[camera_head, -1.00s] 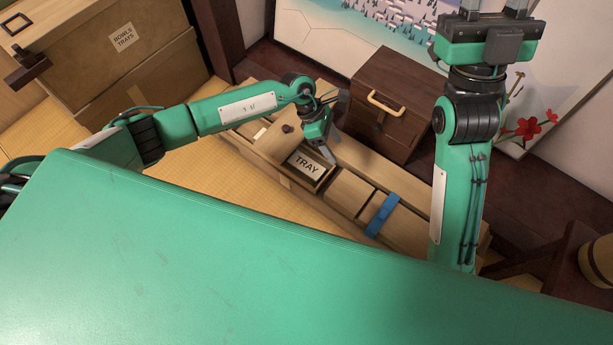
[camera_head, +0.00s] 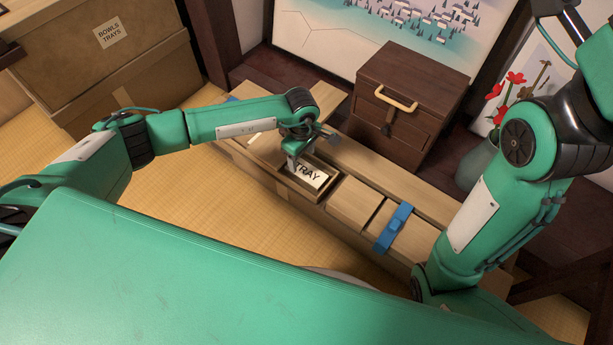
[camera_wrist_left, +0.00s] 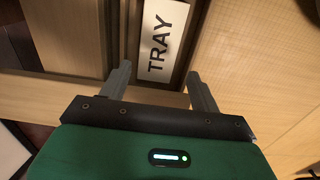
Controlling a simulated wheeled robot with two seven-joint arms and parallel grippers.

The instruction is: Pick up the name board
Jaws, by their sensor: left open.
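The name board is a white plate with the black word TRAY (camera_head: 311,175). It lies in a shallow wooden recess on the long low wooden bench (camera_head: 365,171). My left gripper (camera_head: 305,158) is over the recess and hides part of the board in the head view. In the left wrist view the name board (camera_wrist_left: 163,38) lies ahead between the two open fingers (camera_wrist_left: 160,82), and nothing is held. I cannot tell how far the fingertips are above it. My right arm is at the right of the head view, but its gripper is out of frame.
A blue clip-like object (camera_head: 394,229) lies across the bench, right of the recess. A dark wooden chest with a handle (camera_head: 405,118) stands behind the bench. Cardboard boxes (camera_head: 110,75) are at the back left. A vase with red flowers (camera_head: 480,160) is at the right.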

